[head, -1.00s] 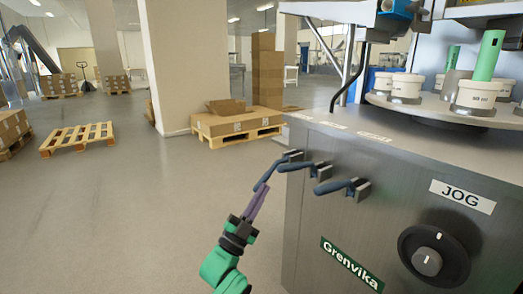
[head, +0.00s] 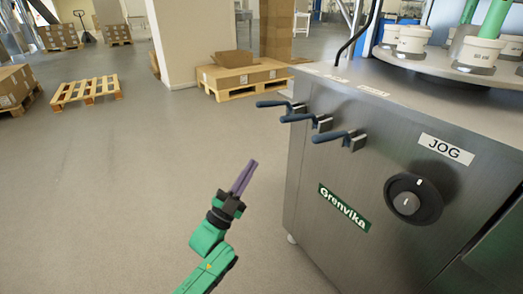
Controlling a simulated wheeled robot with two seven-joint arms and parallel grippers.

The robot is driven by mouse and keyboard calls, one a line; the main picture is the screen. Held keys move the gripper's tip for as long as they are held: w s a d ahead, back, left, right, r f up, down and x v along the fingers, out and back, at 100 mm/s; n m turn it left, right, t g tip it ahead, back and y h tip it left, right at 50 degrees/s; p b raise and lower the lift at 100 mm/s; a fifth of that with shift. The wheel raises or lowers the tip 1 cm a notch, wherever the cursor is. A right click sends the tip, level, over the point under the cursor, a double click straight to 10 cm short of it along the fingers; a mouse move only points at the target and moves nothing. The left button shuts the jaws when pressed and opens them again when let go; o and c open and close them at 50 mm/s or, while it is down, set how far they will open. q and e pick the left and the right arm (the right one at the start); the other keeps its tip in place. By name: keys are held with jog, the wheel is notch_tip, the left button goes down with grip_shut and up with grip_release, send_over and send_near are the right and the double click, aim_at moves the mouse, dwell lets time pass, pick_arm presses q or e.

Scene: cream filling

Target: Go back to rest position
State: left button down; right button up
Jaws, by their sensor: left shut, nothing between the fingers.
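My left gripper (head: 246,176) is in the lower middle of the head view, at the end of a green arm. Its purple fingers are shut with nothing between them. It points up and stands apart from the machine, left of its front panel. The right gripper is not in view.
The steel Grenvika machine (head: 330,245) fills the right side. It has several dark-handled levers (head: 290,117), a JOG label (head: 445,150) and a black knob (head: 413,199). White tubs (head: 481,52) stand on its top. Pallets with boxes (head: 243,76) stand behind.

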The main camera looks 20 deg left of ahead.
pick_arm(q)
jog(key=shift+v, duration=0.85)
jog(key=shift+s+r, duration=0.1)
